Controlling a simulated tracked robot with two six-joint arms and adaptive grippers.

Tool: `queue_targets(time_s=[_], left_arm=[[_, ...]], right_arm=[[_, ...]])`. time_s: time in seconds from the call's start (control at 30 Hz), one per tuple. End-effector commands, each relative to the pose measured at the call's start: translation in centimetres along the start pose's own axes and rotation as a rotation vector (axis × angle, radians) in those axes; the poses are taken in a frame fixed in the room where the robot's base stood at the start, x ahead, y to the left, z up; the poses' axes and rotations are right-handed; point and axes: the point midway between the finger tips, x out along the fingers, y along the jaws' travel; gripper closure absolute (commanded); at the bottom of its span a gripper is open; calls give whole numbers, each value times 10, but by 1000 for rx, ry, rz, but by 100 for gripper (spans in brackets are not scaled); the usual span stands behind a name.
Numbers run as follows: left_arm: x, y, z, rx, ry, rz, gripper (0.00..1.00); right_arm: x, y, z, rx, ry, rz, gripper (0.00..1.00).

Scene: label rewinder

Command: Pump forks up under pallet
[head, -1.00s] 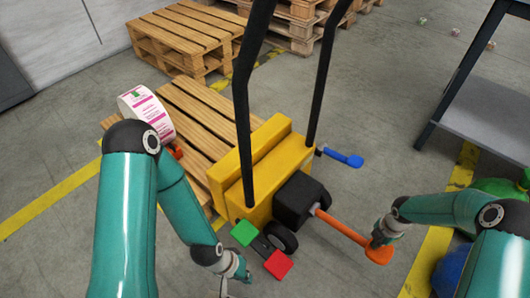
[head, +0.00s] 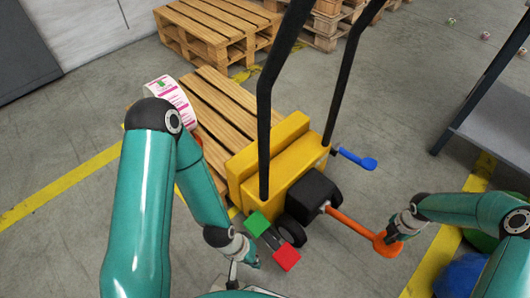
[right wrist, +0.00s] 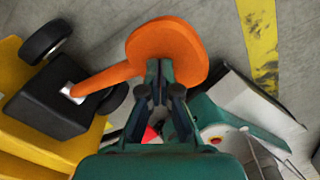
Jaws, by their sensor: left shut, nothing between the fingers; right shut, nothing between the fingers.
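The yellow pallet truck (head: 285,155) stands at the end of a wooden pallet (head: 215,108), with two tall black handle bars. Its forks are hidden under the pallet. An orange pump lever (head: 350,222) slopes from the black pump block (head: 312,193) to a broad orange pad (head: 387,246). My right gripper (head: 389,238) is shut at this pad; in the right wrist view its fingertips (right wrist: 160,66) lie against the pad (right wrist: 165,45), with nothing between them. My left gripper (head: 240,268) is shut and empty, left of the green pedal (head: 257,223) and red pedal (head: 286,258).
A blue lever (head: 358,160) sticks out from the truck's right side. A white label roll (head: 170,97) stands on the pallet, partly behind my left arm. A dark table (head: 490,130) stands at the right. Stacked pallets (head: 215,30) are at the back.

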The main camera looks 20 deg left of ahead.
Motion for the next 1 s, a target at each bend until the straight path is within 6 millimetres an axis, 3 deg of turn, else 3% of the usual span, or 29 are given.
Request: queue_targets(time_s=[0.03, 0.6, 0.87, 1.0], left_arm=[[14, -5, 0, 0, 0, 0, 100], [84, -30, 0, 0, 0, 0, 100], [70, -25, 0, 0, 0, 0, 100], [51, -18, 0, 0, 0, 0, 100]], right_arm=[[20, -1, -2, -1, 5, -3, 100], [119, -1, -5, -2, 10, -2, 100], [104, -3, -6, -2, 12, -7, 100], [78, -3, -6, -3, 10, -7, 100]])
